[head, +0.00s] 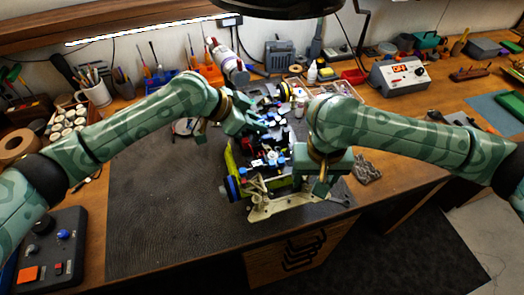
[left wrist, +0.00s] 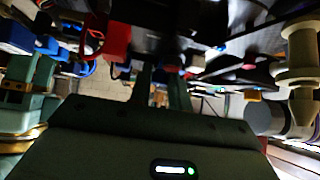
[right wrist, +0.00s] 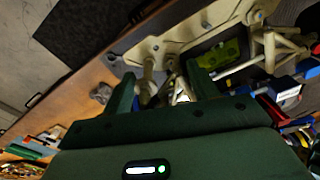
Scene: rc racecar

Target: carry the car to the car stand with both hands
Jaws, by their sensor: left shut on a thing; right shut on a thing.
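The car (head: 268,157) is a dark open chassis with blue, red and black parts, a yellow-green side panel and a blue wheel (head: 230,188). It is over the dark mat in the middle of the head view. My left gripper (head: 243,124) is shut on its far left part; its fingers (left wrist: 162,92) reach among dark parts. My right gripper (head: 322,172) is shut on its near right part, beside cream arms (right wrist: 175,45). A cream plate (head: 300,205) shows at the near end; I cannot tell whether it belongs to the car or the stand. The grip points are partly hidden.
The dark mat (head: 150,210) is clear at left and front. A control box (head: 50,250) stands front left. A power supply (head: 400,75), bottles and tools line the back. Right of the mat lies a small grey heap (head: 366,170).

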